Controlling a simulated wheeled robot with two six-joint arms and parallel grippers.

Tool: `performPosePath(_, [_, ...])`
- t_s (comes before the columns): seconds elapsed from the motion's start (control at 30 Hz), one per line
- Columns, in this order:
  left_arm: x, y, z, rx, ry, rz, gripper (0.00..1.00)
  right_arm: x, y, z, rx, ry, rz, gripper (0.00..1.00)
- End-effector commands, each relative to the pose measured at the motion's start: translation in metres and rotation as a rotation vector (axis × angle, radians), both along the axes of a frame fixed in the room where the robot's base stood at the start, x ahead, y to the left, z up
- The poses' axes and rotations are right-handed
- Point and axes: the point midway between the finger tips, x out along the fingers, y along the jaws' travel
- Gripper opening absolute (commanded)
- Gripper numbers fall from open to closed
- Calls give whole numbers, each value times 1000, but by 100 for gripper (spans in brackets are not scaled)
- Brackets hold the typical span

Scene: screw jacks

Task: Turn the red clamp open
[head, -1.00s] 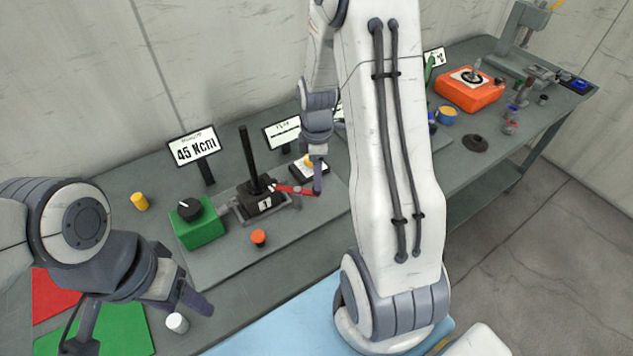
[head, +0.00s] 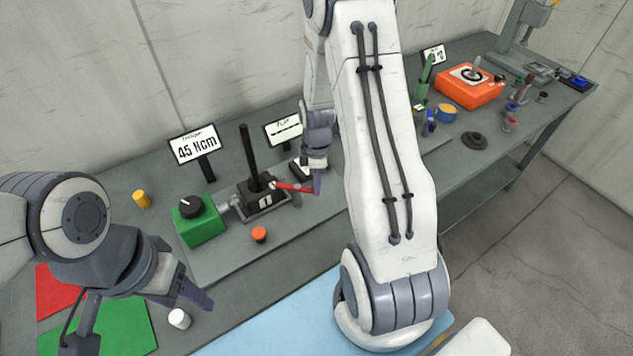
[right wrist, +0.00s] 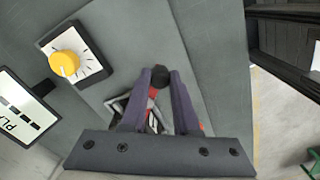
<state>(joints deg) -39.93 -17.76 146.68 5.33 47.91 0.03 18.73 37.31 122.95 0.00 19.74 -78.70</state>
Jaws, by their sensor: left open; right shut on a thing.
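The red clamp lever (head: 291,186) sticks out to the right from the black block of the fixture (head: 262,200), which carries a tall black post. My right gripper (head: 317,184) is at the lever's outer end. In the right wrist view its two fingers (right wrist: 158,98) are shut around the red lever (right wrist: 153,92), with a black knob (right wrist: 160,76) at their tips. The lower part of the lever is largely hidden by the fingers.
A green box with a black dial (head: 199,222) stands left of the fixture, an orange button (head: 259,234) in front. A yellow dial (right wrist: 64,63) is near my right gripper. Signs (head: 195,147) stand behind. A white cylinder (head: 179,319) is beside my left gripper.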

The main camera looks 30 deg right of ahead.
Motion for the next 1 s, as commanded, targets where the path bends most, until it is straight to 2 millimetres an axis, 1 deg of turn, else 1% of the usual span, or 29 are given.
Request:
performPosePath(0.17, [0, 0, 0, 0, 0, 0, 59, -1, 1, 0, 0, 0, -25, 0])
performPosePath(0.37, [0, 0, -2, 0, 0, 0, 59, -4, 5, 0, -1, -1, -117, 0])
performPosePath(0.57, [0, 0, -4, 0, 0, 1, 59, -9, 13, 0, 0, 0, -277, 0])
performPosePath(1.0, [0, 0, -8, 0, 0, 2, 59, -15, 34, 0, 0, -1, -694, 0])
